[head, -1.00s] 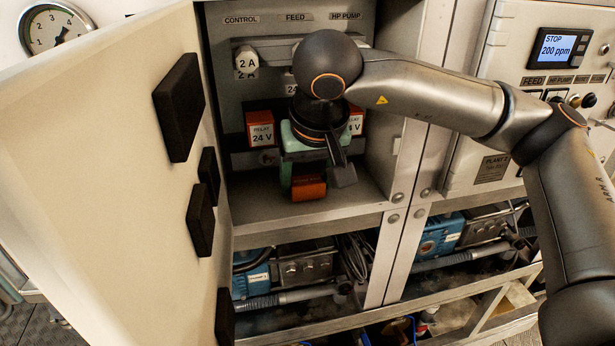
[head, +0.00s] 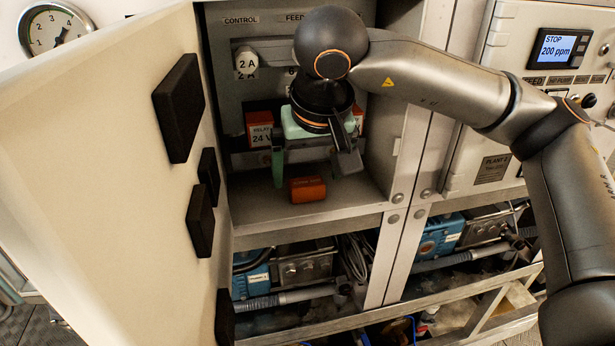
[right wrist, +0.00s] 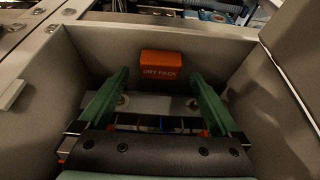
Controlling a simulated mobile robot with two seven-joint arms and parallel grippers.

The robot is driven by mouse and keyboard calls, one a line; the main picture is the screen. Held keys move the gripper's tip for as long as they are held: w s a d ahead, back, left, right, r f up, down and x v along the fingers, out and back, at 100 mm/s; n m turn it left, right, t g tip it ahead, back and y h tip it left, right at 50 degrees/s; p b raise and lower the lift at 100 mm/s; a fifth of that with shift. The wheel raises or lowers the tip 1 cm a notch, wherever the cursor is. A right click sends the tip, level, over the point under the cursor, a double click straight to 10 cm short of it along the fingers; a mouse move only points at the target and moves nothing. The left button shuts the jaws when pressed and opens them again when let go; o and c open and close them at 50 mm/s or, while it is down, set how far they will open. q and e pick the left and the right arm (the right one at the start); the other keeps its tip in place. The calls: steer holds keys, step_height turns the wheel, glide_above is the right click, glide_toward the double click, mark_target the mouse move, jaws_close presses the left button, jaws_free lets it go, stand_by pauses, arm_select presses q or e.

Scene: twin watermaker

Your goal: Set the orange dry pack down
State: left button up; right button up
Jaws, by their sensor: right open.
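The orange dry pack (head: 307,188) rests on the floor of the open cabinet compartment (head: 262,205), near its front edge. In the right wrist view the dry pack (right wrist: 162,66) shows its "DRY PACK" label, beyond the fingertips. My right gripper (head: 307,170) is open and empty, with its green fingers above and behind the pack. In the right wrist view its two fingers (right wrist: 162,80) are spread wide and neither touches the pack. My left gripper is in neither view.
An orange relay (head: 260,130) marked 24 V sits at the back of the compartment, with another partly hidden behind my gripper. The open cabinet door (head: 110,200) with black pads stands on the left.

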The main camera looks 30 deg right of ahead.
steer(key=v, duration=0.9)
steer(key=shift+r, duration=0.3)
steer(key=shift+s, duration=0.1)
